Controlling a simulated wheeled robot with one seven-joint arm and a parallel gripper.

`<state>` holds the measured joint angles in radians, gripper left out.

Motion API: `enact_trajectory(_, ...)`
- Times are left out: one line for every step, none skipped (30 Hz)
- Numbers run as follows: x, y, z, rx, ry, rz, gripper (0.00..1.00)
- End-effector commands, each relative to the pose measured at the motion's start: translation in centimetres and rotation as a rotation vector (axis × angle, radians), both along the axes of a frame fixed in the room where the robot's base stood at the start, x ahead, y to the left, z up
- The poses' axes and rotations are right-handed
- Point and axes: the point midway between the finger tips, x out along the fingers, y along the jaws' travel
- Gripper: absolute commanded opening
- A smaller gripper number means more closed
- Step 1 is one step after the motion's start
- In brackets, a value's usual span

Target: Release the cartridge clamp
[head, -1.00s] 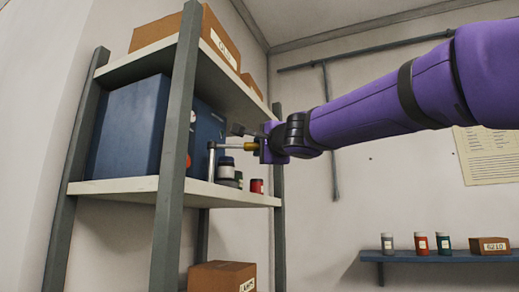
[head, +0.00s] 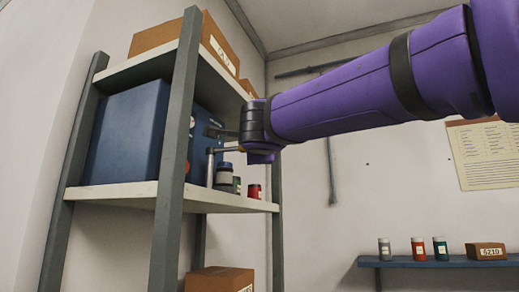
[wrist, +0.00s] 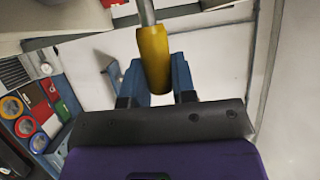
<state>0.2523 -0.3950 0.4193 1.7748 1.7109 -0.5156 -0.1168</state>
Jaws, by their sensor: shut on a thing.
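The clamp's lever shows in the head view as a grey metal bar (head: 227,149) running from the top of a grey upright post (head: 209,168) at the blue housing (head: 206,120). In the wrist view its grey rod (wrist: 146,12) ends in a yellow grip (wrist: 154,58). My gripper (wrist: 157,80) has its blue fingers closed on either side of this yellow grip. In the head view my gripper (head: 250,149) is at the lever's right end, and the yellow grip is mostly hidden there. The cartridge itself cannot be made out.
The rack's front post (head: 176,130) stands left of the lever. Small jars (head: 224,175) and a red jar (head: 254,192) sit close below it on the shelf (head: 120,194). A cardboard box (head: 215,279) is lower down. A wall shelf (head: 430,262) at right holds jars.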

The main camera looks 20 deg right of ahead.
Motion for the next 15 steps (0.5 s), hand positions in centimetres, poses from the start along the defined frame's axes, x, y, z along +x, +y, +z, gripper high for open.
enact_trajectory(-0.05,0.21,-0.21,0.002,0.004,-0.016,0.00)
enact_trajectory(-0.15,0.33,-0.20,0.001,0.003,-0.026,0.00)
enact_trajectory(-0.25,0.43,-0.20,0.001,0.004,-0.039,0.00)
enact_trajectory(-0.32,0.50,-0.19,0.001,0.003,-0.047,0.00)
enact_trajectory(-0.39,0.53,-0.19,0.001,0.004,-0.055,0.00)
enact_trajectory(-0.45,0.60,-0.19,0.001,0.003,-0.063,0.00)
enact_trajectory(-0.50,0.63,-0.19,0.002,0.004,-0.069,0.00)
enact_trajectory(-0.54,0.67,-0.18,0.001,0.004,-0.074,0.00)
enact_trajectory(-0.56,0.72,-0.19,0.001,0.004,-0.078,0.00)
enact_trajectory(-0.59,0.74,-0.19,0.001,0.003,-0.081,0.00)
enact_trajectory(-0.61,0.77,-0.19,0.001,0.004,-0.084,0.00)
enact_trajectory(-0.64,0.78,-0.19,0.001,0.004,-0.086,0.00)
enact_trajectory(-0.66,0.79,-0.19,0.001,0.004,-0.088,0.00)
enact_trajectory(-0.67,0.79,-0.20,0.002,0.004,-0.089,0.00)
enact_trajectory(-0.67,0.79,-0.20,0.001,0.004,-0.089,0.00)
